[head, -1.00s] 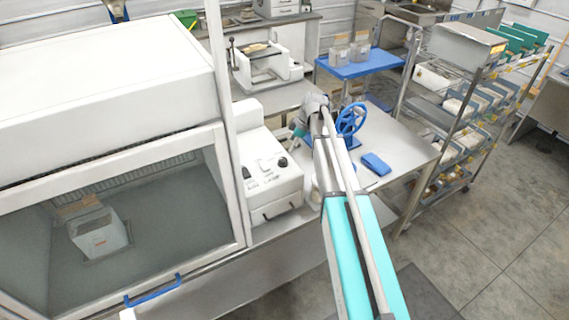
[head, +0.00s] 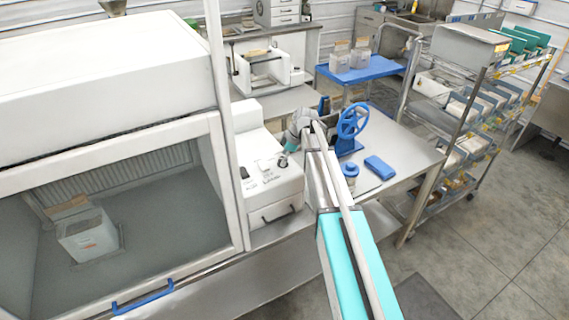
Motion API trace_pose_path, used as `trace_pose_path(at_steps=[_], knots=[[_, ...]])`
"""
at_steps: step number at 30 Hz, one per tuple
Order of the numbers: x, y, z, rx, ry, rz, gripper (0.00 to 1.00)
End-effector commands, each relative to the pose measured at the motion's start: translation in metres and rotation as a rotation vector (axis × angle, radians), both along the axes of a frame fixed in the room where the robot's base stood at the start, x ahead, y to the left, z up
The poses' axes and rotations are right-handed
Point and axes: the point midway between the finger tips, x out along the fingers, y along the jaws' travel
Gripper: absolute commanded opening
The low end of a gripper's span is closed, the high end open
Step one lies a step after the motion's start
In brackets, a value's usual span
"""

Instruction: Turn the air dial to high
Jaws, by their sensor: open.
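A white machine (head: 262,146) stands on the steel bench beside the glass-fronted cabinet. Its sloped front panel carries a dark round dial (head: 282,163) at the right, with small markings below. The markings are too small to read, so I cannot tell the dial's setting or whether it is the air dial. My gripper (head: 289,150) is small in the view and partly hidden by my arm. It is open, pointing down and left, just above the dial. I cannot tell whether it touches the dial.
A blue handwheel (head: 352,121), a blue-lidded jar (head: 350,170) and a blue block (head: 379,167) are on the bench right of my arm. A wire rack (head: 465,120) stands at the right.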

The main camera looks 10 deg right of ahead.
Motion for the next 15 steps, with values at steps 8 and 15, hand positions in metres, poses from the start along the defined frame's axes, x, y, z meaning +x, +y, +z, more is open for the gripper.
trace_pose_path(at_steps=[8, 15], knots=[[0.0009, 0.0033, -0.0085, 0.0, 0.0, 0.0, 0.85], [0.001, 0.0034, -0.0082, 0.0, 0.0, 0.0, 0.85]])
